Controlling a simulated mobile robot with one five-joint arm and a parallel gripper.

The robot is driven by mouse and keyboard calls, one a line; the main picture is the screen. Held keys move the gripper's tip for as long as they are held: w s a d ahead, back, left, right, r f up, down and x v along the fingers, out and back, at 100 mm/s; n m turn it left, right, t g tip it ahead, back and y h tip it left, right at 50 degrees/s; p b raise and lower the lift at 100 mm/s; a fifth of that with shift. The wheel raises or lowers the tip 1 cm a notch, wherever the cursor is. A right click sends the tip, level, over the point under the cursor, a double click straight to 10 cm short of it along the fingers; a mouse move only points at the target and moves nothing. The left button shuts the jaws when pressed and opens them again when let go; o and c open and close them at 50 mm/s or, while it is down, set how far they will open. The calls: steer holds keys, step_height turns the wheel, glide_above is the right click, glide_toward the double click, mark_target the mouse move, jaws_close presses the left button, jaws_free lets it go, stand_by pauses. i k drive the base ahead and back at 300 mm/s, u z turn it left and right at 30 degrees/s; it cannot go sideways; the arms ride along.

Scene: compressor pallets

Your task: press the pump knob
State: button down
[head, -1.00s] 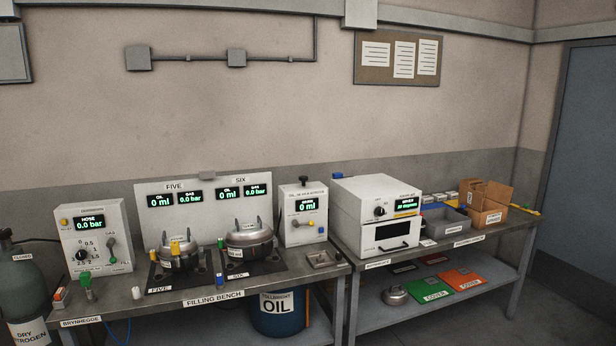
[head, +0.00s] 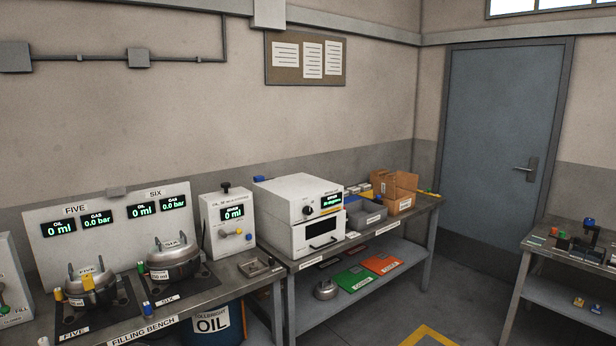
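The white oil unit (head: 229,223) stands at the right end of the filling bench, with a display reading 0 ml. A black knob (head: 226,187) sticks up from its top; it looks like the pump knob. A small lever with a yellow end and a pale knob shows on its front. Left of it, two metal compressor pots, FIVE (head: 88,291) and SIX (head: 172,262), sit on black pads. The display panel (head: 110,220) behind them reads 0 ml and 0.0 bar for both. My gripper is not in view.
A white oven-like unit (head: 298,213), a grey bin (head: 366,216) and a cardboard box (head: 396,190) stand on the bench to the right. A small metal tray (head: 260,268) lies before the oil unit. A door (head: 498,150) and another table (head: 570,262) are farther right.

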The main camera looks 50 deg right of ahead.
mark_target(226, 186)
steer(key=z, duration=0.1)
steer(key=i, duration=1)
steer(key=z, duration=0.05)
